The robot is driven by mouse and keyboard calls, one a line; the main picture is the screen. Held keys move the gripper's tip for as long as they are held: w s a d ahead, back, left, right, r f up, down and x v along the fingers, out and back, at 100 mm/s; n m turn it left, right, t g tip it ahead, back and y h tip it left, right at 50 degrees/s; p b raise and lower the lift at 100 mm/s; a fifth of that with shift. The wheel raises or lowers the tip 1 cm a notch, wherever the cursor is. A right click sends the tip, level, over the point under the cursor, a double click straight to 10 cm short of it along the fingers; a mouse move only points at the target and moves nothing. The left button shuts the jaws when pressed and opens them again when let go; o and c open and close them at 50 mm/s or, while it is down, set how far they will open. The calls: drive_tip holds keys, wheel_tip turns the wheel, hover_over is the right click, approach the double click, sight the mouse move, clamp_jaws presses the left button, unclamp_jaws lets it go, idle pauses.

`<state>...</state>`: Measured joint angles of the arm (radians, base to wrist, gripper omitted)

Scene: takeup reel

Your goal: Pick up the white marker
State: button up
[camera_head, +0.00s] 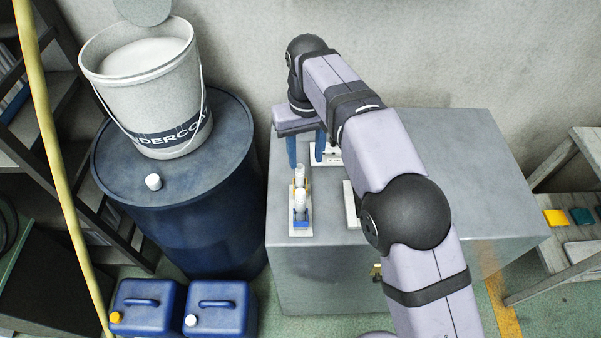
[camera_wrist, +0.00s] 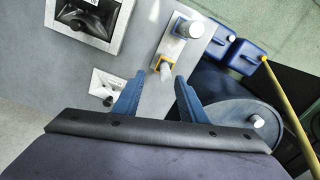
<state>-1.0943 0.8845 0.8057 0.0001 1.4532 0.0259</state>
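Two white, upright cylinders stand on a pale narrow plate (camera_head: 301,231) on the grey cabinet. One is in a yellow holder (camera_wrist: 159,65), with its white top (camera_head: 299,171) farther back; the other (camera_head: 300,195) is in a blue holder, and also shows in the wrist view (camera_wrist: 190,28). I cannot tell which one is the white marker. My gripper (camera_head: 306,161) is open, its blue fingers pointing down behind the plate. In the wrist view, the gripper (camera_wrist: 160,76) has its fingertips on either side of the yellow-held cylinder in the picture, with no visible contact.
A small plate with a black part (camera_wrist: 107,85) is beside one finger. A framed fixture (camera_wrist: 123,18) lies farther along the cabinet top (camera_head: 478,140). Left of the cabinet stand a blue drum (camera_head: 215,205) with a bucket (camera_head: 145,95) and two jerrycans (camera_head: 148,305).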

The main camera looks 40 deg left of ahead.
sight(300, 167)
drive_tip(key=shift+s+a+r, duration=0.15)
drive_tip(key=shift+s+a, duration=0.5)
drive_tip(key=shift+s, duration=0.05)
drive_tip(key=shift+f+p, duration=0.35)
drive_tip(key=shift+f, duration=0.7)
drive_tip(key=shift+w+d+f+p, duration=0.15)
drive_tip(key=shift+d+f+p, duration=0.05)
drive_tip(key=shift+f+p, duration=0.4)
drive_tip(key=shift+w+f+p, duration=0.15)
drive_tip(key=shift+f+p, duration=0.9)
drive_tip(key=shift+f, duration=0.95)
clamp_jaws()
